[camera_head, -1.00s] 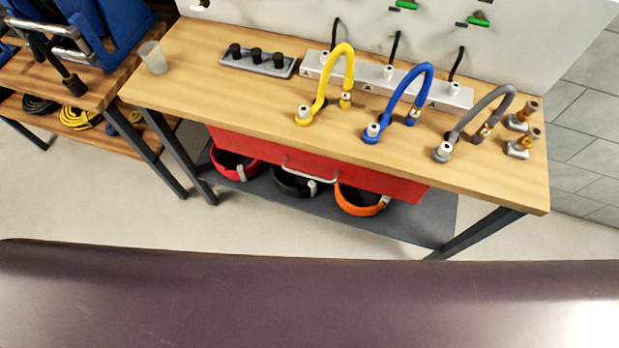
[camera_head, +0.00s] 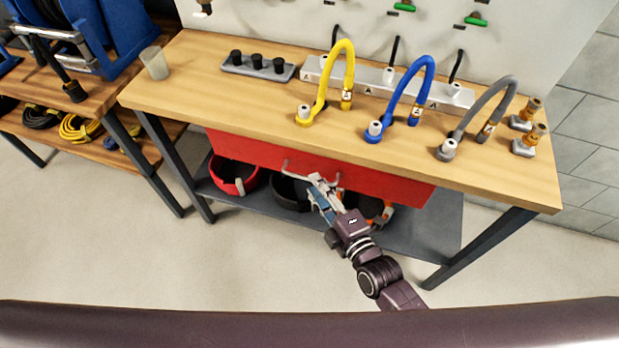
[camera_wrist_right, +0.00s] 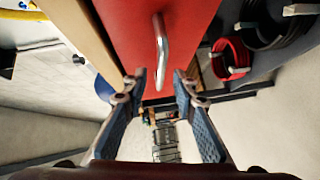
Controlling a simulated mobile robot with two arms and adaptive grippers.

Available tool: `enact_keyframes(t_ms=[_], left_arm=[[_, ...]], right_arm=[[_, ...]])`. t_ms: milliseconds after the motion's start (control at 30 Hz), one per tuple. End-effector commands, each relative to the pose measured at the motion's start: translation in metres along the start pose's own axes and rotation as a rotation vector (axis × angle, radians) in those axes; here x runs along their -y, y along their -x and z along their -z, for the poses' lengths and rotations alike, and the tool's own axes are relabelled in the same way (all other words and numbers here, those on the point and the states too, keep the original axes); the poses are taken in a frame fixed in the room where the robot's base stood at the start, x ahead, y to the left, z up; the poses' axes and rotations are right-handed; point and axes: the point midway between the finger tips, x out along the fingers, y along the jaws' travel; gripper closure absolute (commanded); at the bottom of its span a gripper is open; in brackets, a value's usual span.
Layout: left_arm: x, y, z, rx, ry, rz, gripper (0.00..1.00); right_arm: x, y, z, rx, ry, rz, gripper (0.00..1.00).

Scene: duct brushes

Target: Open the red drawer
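The red drawer (camera_head: 392,186) is shut under the wooden workbench. Its metal bar handle (camera_head: 297,173) is on the front face. My right gripper (camera_head: 321,184) is at the right part of the handle. In the right wrist view, the handle (camera_wrist_right: 161,45) stands out from the red drawer front (camera_wrist_right: 193,22). The two blue-padded fingers of my right gripper (camera_wrist_right: 159,78) are spread, one on each side of the handle's near end. I cannot tell whether they touch it. My left gripper is not in view.
The workbench top (camera_head: 200,75) carries yellow (camera_head: 324,85), blue (camera_head: 400,95) and grey (camera_head: 482,112) hoses. The floor in front is clear.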

Motion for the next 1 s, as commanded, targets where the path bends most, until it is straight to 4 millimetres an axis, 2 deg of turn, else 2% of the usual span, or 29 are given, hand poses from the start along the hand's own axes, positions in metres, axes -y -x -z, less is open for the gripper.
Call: enact_keyframes(t_ms=[100, 233, 600, 833, 1000], left_arm=[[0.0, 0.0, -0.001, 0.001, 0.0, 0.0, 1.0], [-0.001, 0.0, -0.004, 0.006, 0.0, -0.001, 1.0], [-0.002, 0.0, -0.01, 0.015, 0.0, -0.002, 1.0], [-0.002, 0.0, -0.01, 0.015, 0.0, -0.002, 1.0], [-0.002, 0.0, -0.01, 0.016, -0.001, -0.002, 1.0]], right_arm=[[-0.001, -0.02, 0.001, -0.001, -0.001, -0.001, 0.74], [0.001, -0.034, 0.0, 0.0, -0.001, 0.001, 0.74], [0.001, -0.042, 0.0, 0.0, -0.002, 0.003, 0.74], [0.001, -0.041, 0.0, 0.0, -0.002, 0.003, 0.98], [0.001, -0.041, 0.0, 0.0, -0.002, 0.003, 1.0]])
